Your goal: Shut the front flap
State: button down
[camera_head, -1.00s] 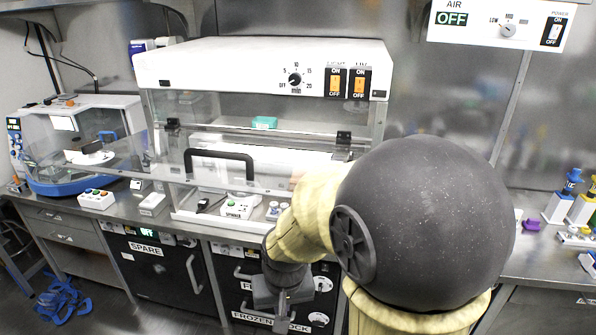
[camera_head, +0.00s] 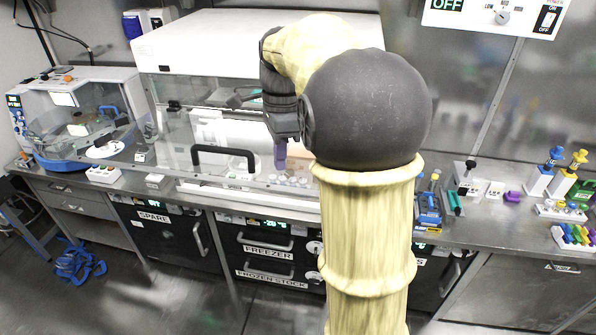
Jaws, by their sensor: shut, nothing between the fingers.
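The front flap (camera_head: 180,140) is a clear panel on the front of the white-topped cabinet (camera_head: 190,48). Its black bar handle (camera_head: 222,149) shows left of my gripper. The flap hangs steeply, with its lower edge close to the cabinet's white front sill; whether it touches the sill I cannot tell. My gripper (camera_head: 281,160) points down in front of the cabinet, right of the handle. It is shut and empty. I cannot tell whether it touches the flap. My arm hides the cabinet's right side and control panel.
A blue-and-white machine (camera_head: 75,110) stands at the left. A small button box (camera_head: 103,174) sits on the bench near it. Blue and yellow pipettes (camera_head: 565,170) and racks stand at the right. Freezer drawers (camera_head: 268,252) are below. Blue straps (camera_head: 78,258) lie on the floor.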

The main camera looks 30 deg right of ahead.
aim_at(295, 193)
jog(key=d+r+m, duration=0.3)
jog(key=r+m, duration=0.2)
jog(key=r, duration=0.3)
jog(key=shift+s+d+m+p, duration=0.2)
jog(key=shift+d+m+p, duration=0.1)
jog(key=shift+p, duration=0.05)
jog(key=shift+f, duration=0.1)
jog(key=f+p, duration=0.1)
jog(key=f, duration=0.3)
jog(key=s+f+p, duration=0.1)
jog(key=f, duration=0.4)
jog(key=a+f+p, duration=0.1)
jog(key=f, duration=0.4)
jog(key=shift+s+a, duration=0.1)
jog(key=shift+s, duration=0.2)
